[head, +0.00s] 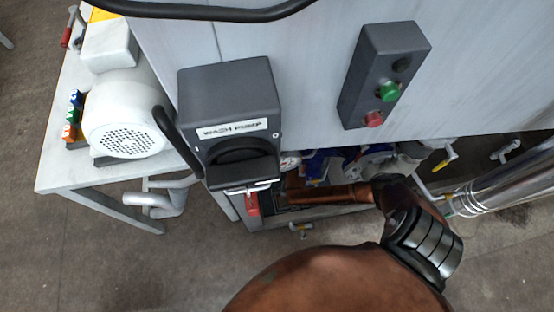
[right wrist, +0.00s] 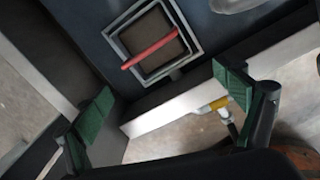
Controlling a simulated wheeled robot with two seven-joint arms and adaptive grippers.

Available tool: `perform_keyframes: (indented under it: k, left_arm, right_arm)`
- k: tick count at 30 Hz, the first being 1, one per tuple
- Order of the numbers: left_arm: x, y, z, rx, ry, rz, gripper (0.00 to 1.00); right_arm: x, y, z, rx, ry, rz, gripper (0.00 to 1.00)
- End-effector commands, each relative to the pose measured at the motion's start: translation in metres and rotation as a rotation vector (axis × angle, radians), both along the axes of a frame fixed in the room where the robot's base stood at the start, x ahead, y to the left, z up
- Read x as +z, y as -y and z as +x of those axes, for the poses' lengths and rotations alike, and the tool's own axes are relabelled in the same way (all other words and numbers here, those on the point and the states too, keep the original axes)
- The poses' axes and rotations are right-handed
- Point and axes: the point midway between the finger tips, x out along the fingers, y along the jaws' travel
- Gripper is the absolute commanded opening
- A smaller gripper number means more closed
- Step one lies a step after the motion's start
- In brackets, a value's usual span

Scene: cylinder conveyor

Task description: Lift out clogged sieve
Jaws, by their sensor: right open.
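The sieve (right wrist: 175,62), a square grey metal frame with a dark brown filling, sits in a dark blue-grey surface in the right wrist view. A red bar handle (right wrist: 150,51) crosses over it. My right gripper (right wrist: 170,105) is open and empty, its green-padded fingers wide apart. The sieve shows above the gap between the fingers in the picture, with no finger touching it. In the head view my right forearm reaches under the white machine, and its fingertips cannot be made out. My left gripper is not in view.
The white machine housing (head: 285,45) overhangs the work area. A grey "wash pump" switch box (head: 225,95) and a button box (head: 384,72) are on it. A white motor (head: 125,115) stands left. A pale frame bar (right wrist: 185,100) and a yellow-handled valve (right wrist: 217,104) lie near my right fingers.

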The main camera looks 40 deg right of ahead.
Motion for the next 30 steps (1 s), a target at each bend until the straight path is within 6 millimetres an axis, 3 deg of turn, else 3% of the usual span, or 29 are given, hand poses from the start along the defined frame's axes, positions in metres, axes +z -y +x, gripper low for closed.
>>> perform_keyframes:
  k: [1, 6, 11, 23, 30]
  left_arm:
    - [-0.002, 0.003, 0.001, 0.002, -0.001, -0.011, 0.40]
    - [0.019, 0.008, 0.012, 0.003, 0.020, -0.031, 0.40]
    - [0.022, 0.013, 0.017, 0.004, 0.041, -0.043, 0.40]
    - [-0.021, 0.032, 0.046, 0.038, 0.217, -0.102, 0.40]
    - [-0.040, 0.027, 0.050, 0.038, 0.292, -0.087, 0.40]
  right_arm:
    - [-0.015, 0.002, 0.003, 0.094, -0.022, -0.016, 0.90]
    - [-0.015, 0.005, 0.012, 0.291, -0.053, -0.043, 0.90]
    - [-0.017, 0.005, 0.013, 0.338, -0.061, -0.047, 0.90]
    - [-0.068, 0.006, 0.011, 0.333, -0.064, -0.046, 0.90]
    - [-0.086, 0.006, 0.013, 0.334, -0.060, -0.047, 0.90]
